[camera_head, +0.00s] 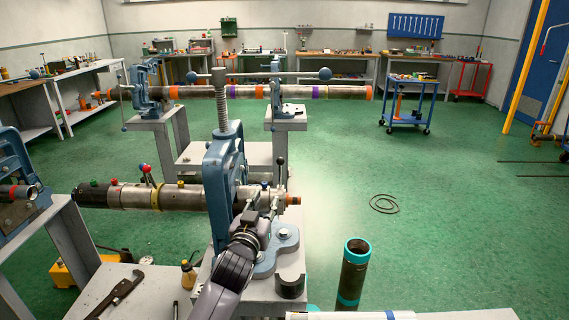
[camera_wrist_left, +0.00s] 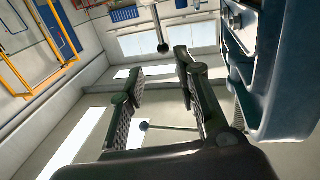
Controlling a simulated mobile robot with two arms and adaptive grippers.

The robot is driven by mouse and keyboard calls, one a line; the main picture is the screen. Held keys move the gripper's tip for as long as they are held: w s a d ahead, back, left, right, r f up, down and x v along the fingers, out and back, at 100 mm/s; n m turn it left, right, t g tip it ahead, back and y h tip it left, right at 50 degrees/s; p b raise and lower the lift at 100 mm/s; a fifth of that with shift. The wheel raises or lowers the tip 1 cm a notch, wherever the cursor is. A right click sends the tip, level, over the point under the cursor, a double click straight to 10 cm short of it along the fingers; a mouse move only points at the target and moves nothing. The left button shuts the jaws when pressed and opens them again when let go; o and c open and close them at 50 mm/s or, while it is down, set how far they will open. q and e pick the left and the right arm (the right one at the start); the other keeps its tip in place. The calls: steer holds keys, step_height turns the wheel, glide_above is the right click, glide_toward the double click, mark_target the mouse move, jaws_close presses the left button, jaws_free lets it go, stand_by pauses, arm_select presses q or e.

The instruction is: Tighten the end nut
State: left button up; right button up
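A long grey pipe assembly (camera_head: 185,196) runs through the blue pipe vise (camera_head: 222,180). At its right end is a grey fitting with a short orange-brown end (camera_head: 293,200), probably the end nut. A thin lever with a black ball (camera_head: 280,161) rises beside it; a black-knobbed rod also shows in the left wrist view (camera_wrist_left: 163,48). My left gripper (camera_head: 264,204) is just right of the vise, in front of the pipe end. In the left wrist view the fingers (camera_wrist_left: 157,75) are apart with nothing seen between them. The fitting is partly covered by the gripper. My right gripper is not in view.
The vise's blue frame (camera_wrist_left: 285,70) is close beside the fingers. A second pipe (camera_head: 335,92) lies across vises behind. A teal-banded upright pipe (camera_head: 354,275) stands at front right. A pipe wrench (camera_head: 118,294) lies on the left bench. Green floor at right is mostly clear.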

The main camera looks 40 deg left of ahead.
arm_select(q)
steer(key=w, duration=0.2)
steer(key=p, duration=0.1)
glide_toward(280, 171)
steer(key=x, duration=0.9)
steer(key=shift+w+a+p, duration=0.15)
steer(key=shift+w+p, duration=0.15)
steer(key=shift+p, duration=0.1)
steer(key=shift+w+a, duration=0.2)
steer(key=shift+w, duration=0.25)
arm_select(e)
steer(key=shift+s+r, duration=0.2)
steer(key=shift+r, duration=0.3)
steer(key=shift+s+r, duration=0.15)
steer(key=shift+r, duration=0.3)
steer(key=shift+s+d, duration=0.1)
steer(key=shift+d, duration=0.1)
arm_select(q)
steer(key=c, duration=0.6)
jaws_close()
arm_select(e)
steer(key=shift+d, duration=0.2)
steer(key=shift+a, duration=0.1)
